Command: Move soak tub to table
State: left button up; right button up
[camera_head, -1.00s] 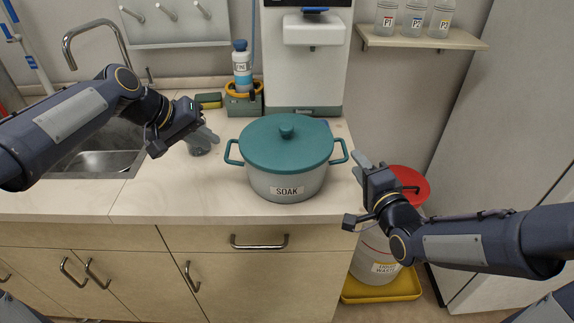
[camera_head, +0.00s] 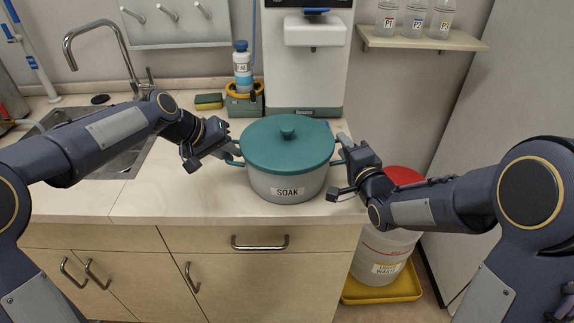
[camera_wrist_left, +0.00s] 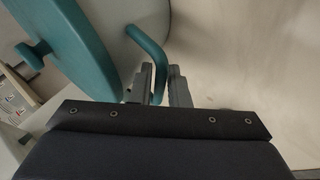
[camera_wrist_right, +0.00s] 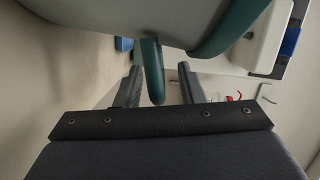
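The soak tub (camera_head: 285,185) is a grey pot labelled SOAK with a teal lid and two teal side handles. It stands upright on the counter (camera_head: 150,195). My left gripper (camera_head: 230,148) is at its left handle. In the left wrist view that handle (camera_wrist_left: 158,62) lies between the two fingers (camera_wrist_left: 160,82), which sit close against it. My right gripper (camera_head: 342,156) is at the right handle. In the right wrist view that handle (camera_wrist_right: 152,70) lies between spread fingers (camera_wrist_right: 158,82), with gaps on both sides.
A white machine (camera_head: 305,65) stands behind the tub, with a blue-capped bottle (camera_head: 242,65) beside it. The sink (camera_head: 115,155) is at left. A red-lidded waste bin (camera_head: 385,250) in a yellow tray (camera_head: 382,292) stands on the floor right of the counter.

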pick_arm(q)
grip_shut()
pick_arm(e)
jog(key=c, duration=0.4)
grip_shut()
pick_arm(q)
jog(key=shift+r, duration=0.15)
pick_arm(e)
jog(key=shift+r, duration=0.15)
dwell(0.3)
